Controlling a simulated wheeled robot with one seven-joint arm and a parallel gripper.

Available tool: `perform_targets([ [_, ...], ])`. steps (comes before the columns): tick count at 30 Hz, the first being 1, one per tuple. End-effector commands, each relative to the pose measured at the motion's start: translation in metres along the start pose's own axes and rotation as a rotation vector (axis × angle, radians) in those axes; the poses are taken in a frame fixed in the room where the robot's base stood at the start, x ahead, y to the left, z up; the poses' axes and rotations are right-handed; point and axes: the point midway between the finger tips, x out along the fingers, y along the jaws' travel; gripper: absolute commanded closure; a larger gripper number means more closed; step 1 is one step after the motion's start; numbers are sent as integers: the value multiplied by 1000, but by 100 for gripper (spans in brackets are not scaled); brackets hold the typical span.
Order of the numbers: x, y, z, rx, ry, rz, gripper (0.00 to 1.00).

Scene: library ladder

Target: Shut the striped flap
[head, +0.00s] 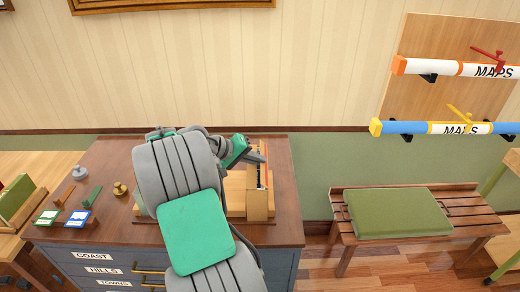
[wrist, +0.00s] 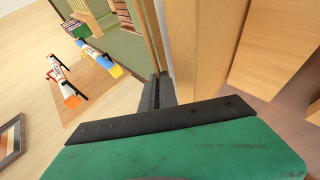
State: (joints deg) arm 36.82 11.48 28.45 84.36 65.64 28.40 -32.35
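A light wooden box (head: 236,188) stands on the dark wooden top of the blue chest. An upright panel (head: 258,205) stands at its right end, with a narrow strip of red and white at its upper edge. This looks like the flap, seen nearly edge-on; its striped face is mostly hidden. My gripper (head: 258,157) is at the top of this panel, and I cannot tell whether it touches. In the wrist view its dark fingers (wrist: 158,92) lie close together beside a pale wooden upright (wrist: 196,55), with nothing seen between them. My arm hides the box's left part.
Small stands and weights, including a brass weight (head: 120,189), sit on the left of the chest top. A bench with a green cushion (head: 396,212) stands to the right. Map tubes (head: 450,128) hang on the wall. The chest top right of the panel is clear.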

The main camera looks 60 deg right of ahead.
Motion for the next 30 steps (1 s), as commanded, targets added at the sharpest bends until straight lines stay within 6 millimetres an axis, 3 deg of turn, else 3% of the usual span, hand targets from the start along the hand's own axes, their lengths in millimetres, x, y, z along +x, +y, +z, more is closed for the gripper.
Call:
perform_targets([
  [10, 1, -2, 0, -10, 1, 25, 100],
  [19, 0, -2, 0, -9, 1, 24, 75],
  [30, 1, -2, 0, -6, 1, 15, 75],
])
